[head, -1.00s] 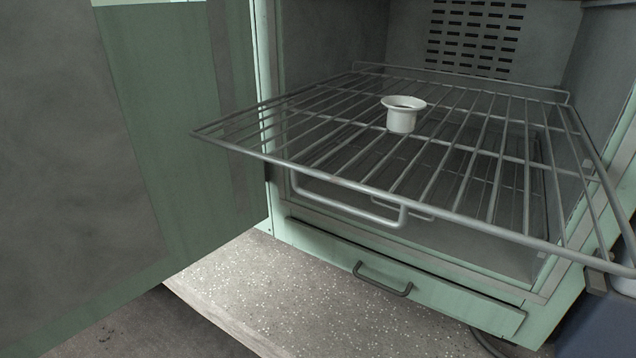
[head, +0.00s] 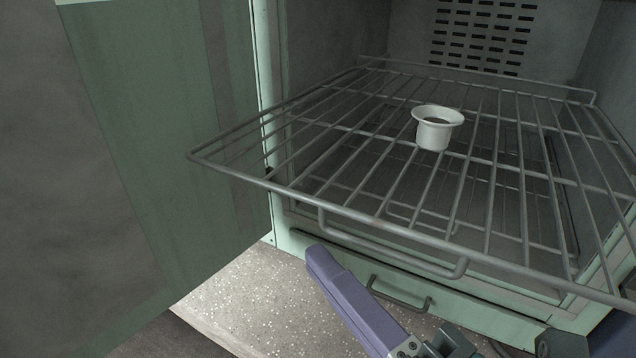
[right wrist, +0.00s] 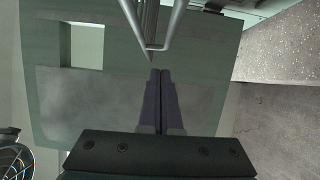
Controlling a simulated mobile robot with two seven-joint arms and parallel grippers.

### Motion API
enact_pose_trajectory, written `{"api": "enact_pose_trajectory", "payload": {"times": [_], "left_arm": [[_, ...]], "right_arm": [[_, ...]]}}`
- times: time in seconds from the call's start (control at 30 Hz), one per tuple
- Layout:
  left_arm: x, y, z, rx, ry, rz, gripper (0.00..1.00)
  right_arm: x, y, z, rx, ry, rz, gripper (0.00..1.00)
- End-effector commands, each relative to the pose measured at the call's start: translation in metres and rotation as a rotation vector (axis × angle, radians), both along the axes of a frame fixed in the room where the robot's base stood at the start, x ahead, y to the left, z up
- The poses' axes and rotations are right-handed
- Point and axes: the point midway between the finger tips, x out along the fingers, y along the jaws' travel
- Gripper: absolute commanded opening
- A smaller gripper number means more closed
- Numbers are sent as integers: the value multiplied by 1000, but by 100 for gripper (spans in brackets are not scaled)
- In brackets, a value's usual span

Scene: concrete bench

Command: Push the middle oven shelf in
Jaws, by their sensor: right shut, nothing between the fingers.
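The pulled-out wire oven shelf (head: 374,222) juts from the oven opening in the head view, with a small white flanged cup (head: 434,134) standing upright on it. A wire loop (head: 390,254) hangs below its front bar. My right gripper (head: 320,256) shows its purple fingers below the shelf's front edge, just under and left of the loop. In the right wrist view the fingers (right wrist: 160,74) are together and empty, near the tip of a bent metal wire (right wrist: 155,47). Whether they touch it is unclear. My left gripper is not in view.
The open green oven door (head: 130,150) fills the left. A green drawer front with a dark handle (head: 399,294) lies below the oven opening. Another wire rack (head: 400,212) shows dimly under the pulled-out shelf.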

Motion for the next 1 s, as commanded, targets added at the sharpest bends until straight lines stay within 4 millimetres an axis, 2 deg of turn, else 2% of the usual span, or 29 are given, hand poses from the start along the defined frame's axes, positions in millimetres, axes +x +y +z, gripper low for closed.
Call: {"api": "enact_pose_trajectory", "payload": {"times": [0.1, 0.2, 0.77, 0.87, 1.0], "left_arm": [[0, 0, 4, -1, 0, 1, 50], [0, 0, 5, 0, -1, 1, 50], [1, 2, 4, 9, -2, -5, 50], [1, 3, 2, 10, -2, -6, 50], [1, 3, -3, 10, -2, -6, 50]], "right_arm": [[14, -4, 2, 0, -1, 1, 0], [19, -6, 2, 1, 0, 0, 0], [27, -10, 1, 0, -1, 0, 0], [35, -16, 1, -2, -1, -1, 0], [56, -31, 0, -5, -4, -2, 0]]}}
